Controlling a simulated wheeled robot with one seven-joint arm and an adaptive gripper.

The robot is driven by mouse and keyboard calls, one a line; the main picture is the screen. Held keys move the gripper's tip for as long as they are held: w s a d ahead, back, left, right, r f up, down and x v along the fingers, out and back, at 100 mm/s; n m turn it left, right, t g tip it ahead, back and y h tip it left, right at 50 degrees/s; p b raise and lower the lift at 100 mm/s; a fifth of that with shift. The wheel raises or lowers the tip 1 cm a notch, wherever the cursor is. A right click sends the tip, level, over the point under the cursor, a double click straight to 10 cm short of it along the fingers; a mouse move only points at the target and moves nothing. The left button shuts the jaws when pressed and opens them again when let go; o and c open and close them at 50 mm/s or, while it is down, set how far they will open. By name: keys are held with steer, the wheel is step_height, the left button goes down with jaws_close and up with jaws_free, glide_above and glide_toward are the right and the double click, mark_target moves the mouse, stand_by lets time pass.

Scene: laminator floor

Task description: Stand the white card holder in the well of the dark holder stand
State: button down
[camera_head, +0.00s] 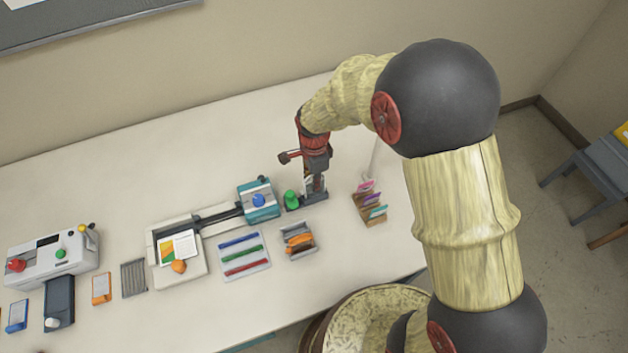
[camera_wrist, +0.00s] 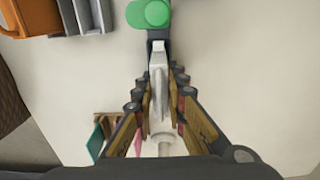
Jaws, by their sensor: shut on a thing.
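My gripper (camera_head: 314,180) points down over the dark holder stand (camera_head: 318,198) near the back right of the table. It is shut on the white card holder (camera_wrist: 158,75), which shows as a narrow pale piece between the fingers in the wrist view. In the head view only a small part of the holder shows between the fingers and the stand. The stand has a green knob (camera_head: 291,198) at its left end, also seen at the top of the wrist view (camera_wrist: 149,13). The well is hidden, so I cannot tell whether the holder's lower end is inside it.
A teal block with a blue knob (camera_head: 259,200) stands left of the stand. A rack with orange pieces (camera_head: 298,241) lies in front, and a brown rack of coloured cards (camera_head: 370,208) to the right. Bare table lies behind the stand.

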steer(key=c, duration=1.7)
jaws_free()
steer(key=shift+c, duration=0.2)
steer(key=shift+r+p, duration=2.8)
steer(key=shift+r, duration=1.25)
